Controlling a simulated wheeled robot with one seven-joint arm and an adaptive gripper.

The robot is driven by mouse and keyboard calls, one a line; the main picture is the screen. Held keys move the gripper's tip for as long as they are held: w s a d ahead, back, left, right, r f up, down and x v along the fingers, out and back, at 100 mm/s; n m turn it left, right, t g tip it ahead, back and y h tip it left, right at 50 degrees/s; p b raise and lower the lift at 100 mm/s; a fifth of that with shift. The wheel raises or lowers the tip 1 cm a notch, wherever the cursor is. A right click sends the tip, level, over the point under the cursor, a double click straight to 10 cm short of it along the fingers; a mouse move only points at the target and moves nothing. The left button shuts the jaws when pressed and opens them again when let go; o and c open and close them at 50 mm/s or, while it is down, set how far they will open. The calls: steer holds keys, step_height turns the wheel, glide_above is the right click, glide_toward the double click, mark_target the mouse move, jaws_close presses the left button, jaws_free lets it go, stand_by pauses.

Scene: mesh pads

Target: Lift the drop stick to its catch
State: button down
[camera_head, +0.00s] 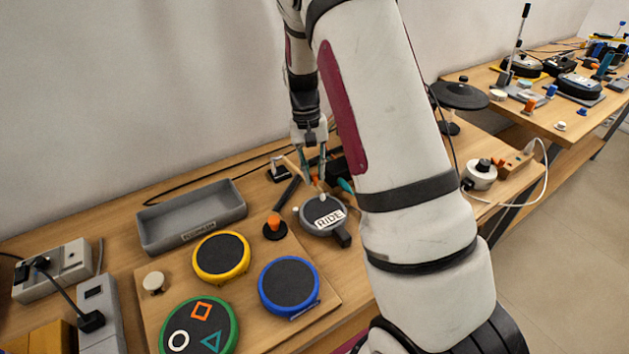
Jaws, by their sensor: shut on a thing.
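My gripper (316,183) reaches down over the dark grey round pad marked RIDE (323,213). The fingers hide part of the stick. The catch cannot be made out clearly in this view.
Yellow (222,257), blue (289,286) and green (199,326) pads lie on a wooden board. An orange knob (274,222) stands left of the RIDE pad. A grey tray (192,217) lies behind. My arm covers the table to the right.

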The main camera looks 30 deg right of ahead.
mark_target(302, 175)
steer(key=w+r+b, duration=0.2)
steer(key=w+r, duration=0.3)
steer(key=r, duration=0.2)
steer(key=shift+w+a, duration=0.15)
steer(key=shift+a, duration=0.1)
stand_by(0.3)
steer(key=c, duration=1.4)
jaws_free()
steer(key=shift+w+f, duration=0.1)
steer(key=shift+w, duration=0.05)
steer(key=shift+c, duration=0.2)
steer(key=shift+g, duration=0.3)
